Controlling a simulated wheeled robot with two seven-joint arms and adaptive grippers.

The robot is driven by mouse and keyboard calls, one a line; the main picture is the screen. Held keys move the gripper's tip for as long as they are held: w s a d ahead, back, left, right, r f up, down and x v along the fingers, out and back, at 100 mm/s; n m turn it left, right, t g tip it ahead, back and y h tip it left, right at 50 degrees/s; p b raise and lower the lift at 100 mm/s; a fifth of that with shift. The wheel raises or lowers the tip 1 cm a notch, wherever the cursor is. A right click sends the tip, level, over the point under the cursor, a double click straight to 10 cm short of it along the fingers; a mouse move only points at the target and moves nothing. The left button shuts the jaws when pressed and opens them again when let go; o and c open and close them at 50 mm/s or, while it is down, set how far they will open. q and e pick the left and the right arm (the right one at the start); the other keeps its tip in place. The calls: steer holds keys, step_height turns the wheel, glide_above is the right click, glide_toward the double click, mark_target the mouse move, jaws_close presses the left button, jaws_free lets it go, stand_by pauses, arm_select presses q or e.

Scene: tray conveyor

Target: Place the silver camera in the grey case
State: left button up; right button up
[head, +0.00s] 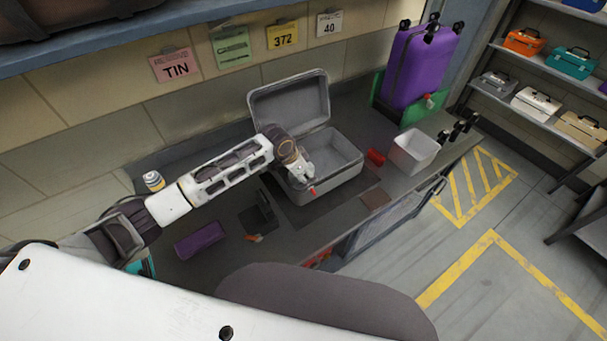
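The grey case (347,179) stands on the dark counter with its lid (290,103) raised at the back. Its visible interior looks empty. My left gripper (306,178) reaches in from the left over the case's front left part, pointing down. Its fingers are small in view, and I cannot tell whether they are open or shut or hold anything. A small red piece (312,190) shows just below them at the case's front wall. I cannot make out the silver camera; it may be hidden by the arm or gripper. My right gripper is not in view.
A purple pouch (199,240) and a black object (258,212) lie left of the case. A brown flat item (375,198), red object (376,156) and white bin (427,149) are right. A purple suitcase (415,65) stands behind.

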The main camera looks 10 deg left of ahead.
arm_select(q)
steer(key=shift+v, duration=5.9)
steer(key=shift+a, duration=0.1)
